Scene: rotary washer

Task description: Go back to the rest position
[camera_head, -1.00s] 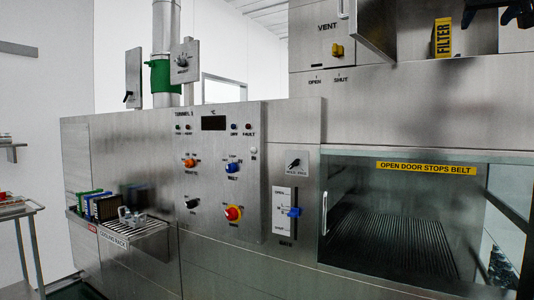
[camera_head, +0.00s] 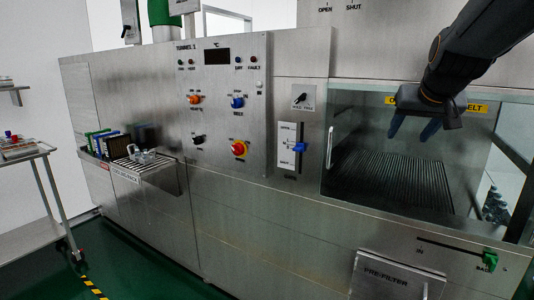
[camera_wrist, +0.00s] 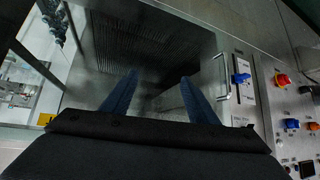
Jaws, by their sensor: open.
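My gripper (camera_head: 414,130) is at the upper right of the head view, in front of the washer's glass door and its yellow label (camera_head: 478,107). Its two blue fingers point down and stand apart with nothing between them. The wrist view also shows my gripper (camera_wrist: 160,82) open and empty, with the ribbed belt (camera_wrist: 150,45) beyond the fingers. My dark arm comes in from the top right corner of the head view.
The steel washer front carries a control panel (camera_head: 222,110), a blue slider (camera_head: 299,147) and a door handle (camera_head: 330,148). A cooling rack (camera_head: 150,170) juts out at left. A pre-filter drawer (camera_head: 395,278) and green lever (camera_head: 489,260) are low at right. A cart (camera_head: 30,200) stands far left; green floor is clear.

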